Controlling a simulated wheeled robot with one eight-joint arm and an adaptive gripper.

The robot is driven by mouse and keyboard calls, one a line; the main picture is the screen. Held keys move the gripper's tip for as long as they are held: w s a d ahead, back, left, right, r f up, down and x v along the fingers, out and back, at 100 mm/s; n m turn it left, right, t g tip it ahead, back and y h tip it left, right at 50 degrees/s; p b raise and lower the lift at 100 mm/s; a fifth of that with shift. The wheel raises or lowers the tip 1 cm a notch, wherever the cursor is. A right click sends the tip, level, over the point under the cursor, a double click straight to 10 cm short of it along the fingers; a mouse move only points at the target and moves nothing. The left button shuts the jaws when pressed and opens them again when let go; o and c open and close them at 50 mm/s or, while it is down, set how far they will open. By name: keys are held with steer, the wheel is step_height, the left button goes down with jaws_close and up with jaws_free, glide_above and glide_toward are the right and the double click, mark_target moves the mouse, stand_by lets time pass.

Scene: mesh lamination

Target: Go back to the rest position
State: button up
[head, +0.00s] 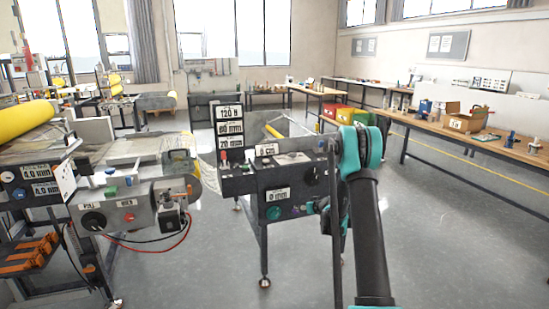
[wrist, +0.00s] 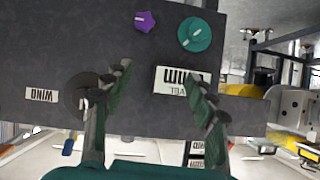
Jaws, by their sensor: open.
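My gripper (wrist: 159,80) is open and empty in the wrist view, its two fingers spread in front of a dark control panel (wrist: 225,50). A label reading "0 mm" (wrist: 178,82) shows upside down between the fingers. A black knob (wrist: 75,98) sits behind the left finger, partly hidden. A teal knob (wrist: 195,34) and a purple knob (wrist: 145,21) show beyond the fingertips. In the head view the same dark console (head: 250,205) stands left of my arm, with its teal knob (head: 272,213) low on the front. My gripper is mostly hidden behind my arm there.
A laminating machine with a yellow roll (head: 25,118) and a grey control box (head: 120,212) stands at the left. A long workbench (head: 465,142) with a cardboard box (head: 467,118) runs along the right. Grey floor (head: 450,235) is clear at the right.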

steer(key=s+r+g+h, duration=0.1)
steer(key=s+r, duration=0.3)
steer(key=s, duration=0.4)
steer(key=s+a+r+m+g, duration=0.15)
steer(key=s+r, duration=0.25)
steer(key=s, duration=0.5)
steer(key=s+r+g+h, duration=0.1)
steer(key=s+r, duration=0.3)
steer(key=s, duration=0.4)
steer(key=s+d+f+m+g+h, duration=0.1)
steer(key=s+d, duration=0.1)
steer(key=s, duration=1.2)
steer(key=s+d+f+m+g+h, duration=0.1)
steer(key=s+f+g, duration=0.1)
steer(key=s, duration=1.2)
steer(key=shift+s+d, duration=0.4)
steer(key=shift+g, duration=0.25)
